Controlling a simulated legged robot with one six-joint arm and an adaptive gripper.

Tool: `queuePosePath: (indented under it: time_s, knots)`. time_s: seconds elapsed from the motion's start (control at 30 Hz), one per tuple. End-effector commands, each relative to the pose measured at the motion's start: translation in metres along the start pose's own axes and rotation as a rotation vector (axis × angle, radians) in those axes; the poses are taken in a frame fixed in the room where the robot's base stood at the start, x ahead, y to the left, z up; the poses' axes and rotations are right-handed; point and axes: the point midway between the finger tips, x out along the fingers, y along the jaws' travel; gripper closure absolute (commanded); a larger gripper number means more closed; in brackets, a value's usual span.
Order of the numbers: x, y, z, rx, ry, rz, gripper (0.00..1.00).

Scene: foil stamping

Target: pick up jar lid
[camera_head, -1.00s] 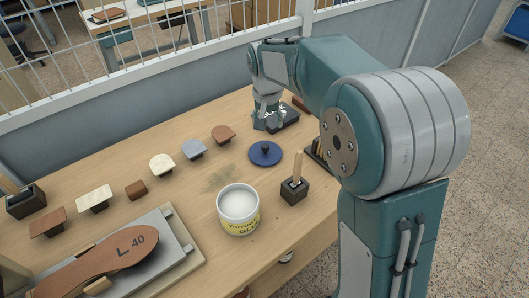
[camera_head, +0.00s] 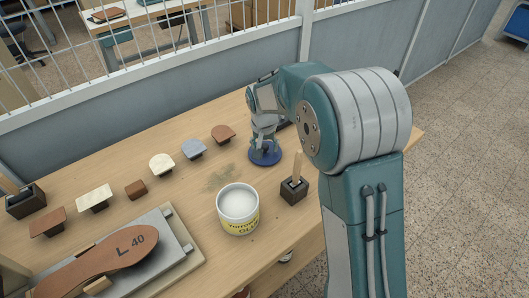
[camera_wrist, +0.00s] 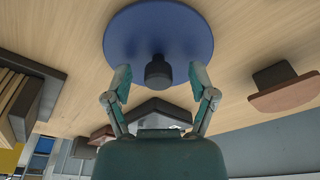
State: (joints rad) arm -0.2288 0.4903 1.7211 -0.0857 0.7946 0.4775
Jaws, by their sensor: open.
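The jar lid (camera_head: 264,157) is a flat blue disc lying on the wooden table, behind and to the right of the open white jar (camera_head: 238,210). In the wrist view the blue lid (camera_wrist: 158,32) shows with its dark round knob (camera_wrist: 158,71) at the centre. My gripper (camera_wrist: 159,84) is open, one finger on each side of the knob with gaps between. In the head view my gripper (camera_head: 264,147) is right over the lid and covers part of it. Whether the fingers touch the lid is hard to tell.
A dark holder with a wooden handle (camera_head: 294,188) stands to the right of the jar. Several small stampers, among them a brown one (camera_head: 223,134), line the left. A stamping plate with a brown sole (camera_head: 115,256) lies at front left. A fence (camera_head: 150,70) runs behind.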

Motion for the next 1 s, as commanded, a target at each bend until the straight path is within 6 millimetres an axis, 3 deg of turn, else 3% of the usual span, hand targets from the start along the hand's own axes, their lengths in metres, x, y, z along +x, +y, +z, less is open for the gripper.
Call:
queuePosePath:
  time_s: [0.07, 0.23, 0.67, 1.0]
  knots:
    - [0.0, 0.0, 0.0, 0.0, 0.0, 0.0, 0.27]
    - [0.0, 0.0, 0.0, 0.0, 0.0, 0.0, 0.98]
    - [-0.005, 0.0, -0.001, 0.0, 0.001, 0.0, 1.0]
    - [-0.069, 0.0, -0.011, 0.0, 0.004, -0.002, 1.0]
